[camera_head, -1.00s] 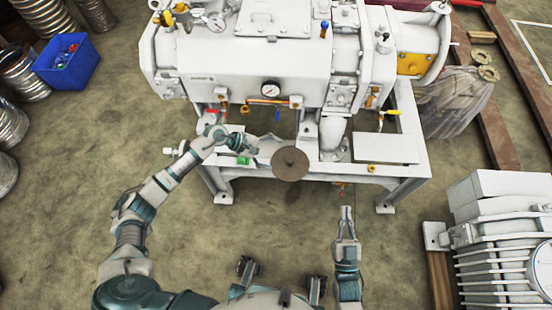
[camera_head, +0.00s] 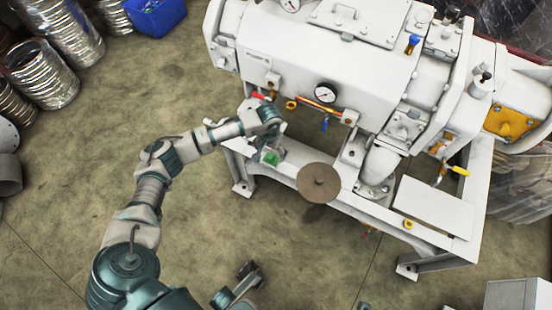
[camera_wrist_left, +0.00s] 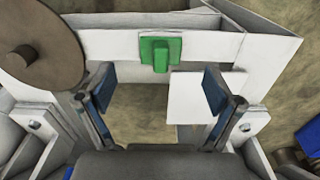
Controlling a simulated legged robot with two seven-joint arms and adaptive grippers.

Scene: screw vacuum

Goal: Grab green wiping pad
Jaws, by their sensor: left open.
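The green wiping pad (camera_head: 271,158) rests on the front rail of the white machine frame in the head view. It has a raised green grip, seen clearly in the left wrist view (camera_wrist_left: 160,55). My left gripper (camera_head: 268,141) is close to the pad, partly hiding the rail around it. In the left wrist view, its two blue-padded fingers (camera_wrist_left: 160,90) are spread apart with nothing between them. The pad appears ahead of them, roughly centred, and apart from the fingers.
A brown disc (camera_head: 319,183) with a central knob is on the rail right of the pad; it also shows in the wrist view (camera_wrist_left: 38,58). The white machine (camera_head: 310,60) with valves and a gauge (camera_head: 325,94) rises behind. Open floor (camera_head: 60,190) lies left.

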